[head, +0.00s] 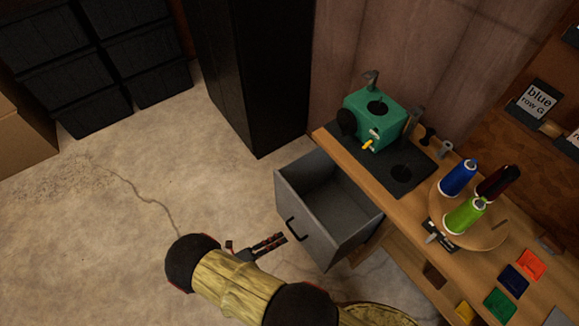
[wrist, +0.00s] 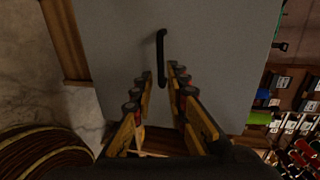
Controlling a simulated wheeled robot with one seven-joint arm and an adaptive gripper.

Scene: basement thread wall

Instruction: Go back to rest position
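My gripper (head: 283,238) is in front of the open grey drawer (head: 304,238), close to its black handle (head: 292,228). In the wrist view my gripper (wrist: 160,75) has its two fingers apart, with a gap between them. The handle (wrist: 161,50) stands upright against the drawer front (wrist: 215,50) there, just beyond the fingertips. Its lower end appears in line with the gap, and nothing is clamped. The drawer is pulled out from under the wooden bench and looks empty where its inside shows.
The bench (head: 398,198) carries a green machine (head: 375,104), blue (head: 457,178) and green (head: 464,216) thread cones, and coloured squares. A black cabinet (head: 245,75) stands behind the drawer. Black bins (head: 95,110) and a cardboard box (head: 22,140) stand at left. The concrete floor between is clear.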

